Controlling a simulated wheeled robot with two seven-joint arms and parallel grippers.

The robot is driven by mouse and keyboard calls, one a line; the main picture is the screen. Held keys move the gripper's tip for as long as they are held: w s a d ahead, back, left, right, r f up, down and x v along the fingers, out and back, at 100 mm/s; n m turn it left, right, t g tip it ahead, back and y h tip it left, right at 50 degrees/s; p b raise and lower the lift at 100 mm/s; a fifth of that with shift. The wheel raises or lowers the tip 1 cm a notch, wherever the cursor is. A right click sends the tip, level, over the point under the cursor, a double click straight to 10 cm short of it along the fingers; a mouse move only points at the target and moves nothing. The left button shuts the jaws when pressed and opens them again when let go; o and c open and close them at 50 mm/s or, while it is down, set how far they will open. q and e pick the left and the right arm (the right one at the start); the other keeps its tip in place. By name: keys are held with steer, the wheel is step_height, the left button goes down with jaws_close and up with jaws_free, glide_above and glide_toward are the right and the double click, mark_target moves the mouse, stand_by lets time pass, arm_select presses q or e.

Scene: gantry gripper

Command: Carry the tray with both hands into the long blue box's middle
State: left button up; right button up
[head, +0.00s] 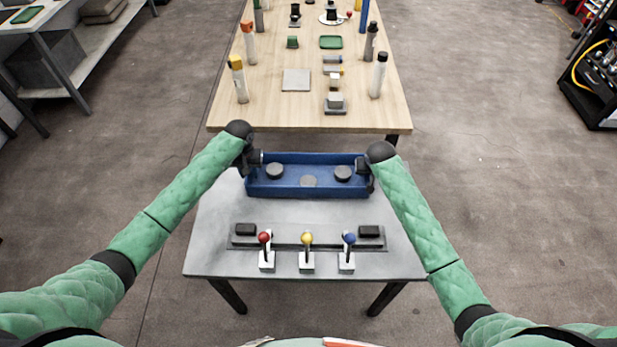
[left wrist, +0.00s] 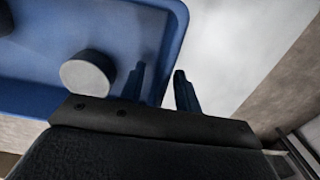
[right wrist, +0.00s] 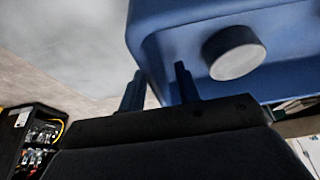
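A long blue open-topped tray or box (head: 310,191) sits at the far side of the grey table, with grey round discs inside. I cannot tell a separate tray from a separate blue box. My left gripper (head: 253,162) is at its left end. In the left wrist view, its fingers (left wrist: 160,85) stand apart on either side of the blue end wall (left wrist: 172,40). My right gripper (head: 366,165) is at the right end. In the right wrist view, its open fingers (right wrist: 160,88) also straddle the wall (right wrist: 145,25). Whether any finger touches is unclear.
A grey strip (head: 290,238) with dark blocks at its ends and red, yellow and blue knobbed levers (head: 307,240) lies nearer me. Beyond stands a wooden table (head: 270,110) holding bottles and small items. A dark tool cart (head: 595,85) stands far right.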

arm_select(q)
steer(key=shift+c, duration=0.2)
arm_select(e)
steer(key=shift+c, duration=0.2)
arm_select(q)
jaws_close()
arm_select(e)
jaws_close()
arm_select(q)
steer(key=shift+r, duration=0.2)
arm_select(e)
steer(key=shift+w+r, duration=0.1)
steer(key=shift+r, duration=0.15)
